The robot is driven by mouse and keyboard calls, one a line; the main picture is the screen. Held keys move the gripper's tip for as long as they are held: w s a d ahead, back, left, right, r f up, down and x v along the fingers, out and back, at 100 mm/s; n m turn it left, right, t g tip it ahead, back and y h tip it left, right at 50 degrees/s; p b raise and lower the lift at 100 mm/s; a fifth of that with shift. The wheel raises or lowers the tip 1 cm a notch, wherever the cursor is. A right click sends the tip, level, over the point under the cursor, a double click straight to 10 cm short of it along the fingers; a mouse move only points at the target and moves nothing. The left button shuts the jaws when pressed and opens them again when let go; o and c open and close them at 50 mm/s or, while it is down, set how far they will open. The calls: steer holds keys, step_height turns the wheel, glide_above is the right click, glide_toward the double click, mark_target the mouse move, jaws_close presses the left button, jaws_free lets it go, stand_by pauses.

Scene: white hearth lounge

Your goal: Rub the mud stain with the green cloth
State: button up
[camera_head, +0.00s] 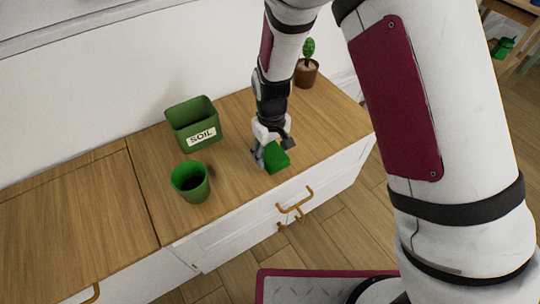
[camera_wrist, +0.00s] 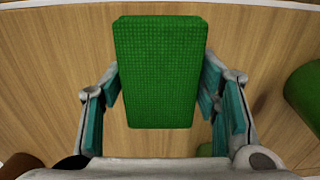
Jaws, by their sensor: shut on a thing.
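A green cloth (camera_head: 275,157) is a small block-like pad at the tip of my gripper (camera_head: 270,150), over the wooden counter near its front edge. In the wrist view the cloth (camera_wrist: 160,70) is a textured green rectangle between the two teal finger pads of my gripper (camera_wrist: 162,105), which is shut on it. I cannot tell whether the cloth touches the counter.
A green box labelled SOIL (camera_head: 194,122) and a green pot (camera_head: 190,182) stand left of my gripper on the counter (camera_head: 225,165). A potted plant (camera_head: 307,70) stands at the back right. White drawers with brass handles (camera_head: 296,205) are below. The counter's left part is clear.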

mark_target(271, 151)
steer(key=shift+r+p, duration=1.25)
steer(key=shift+r, duration=0.75)
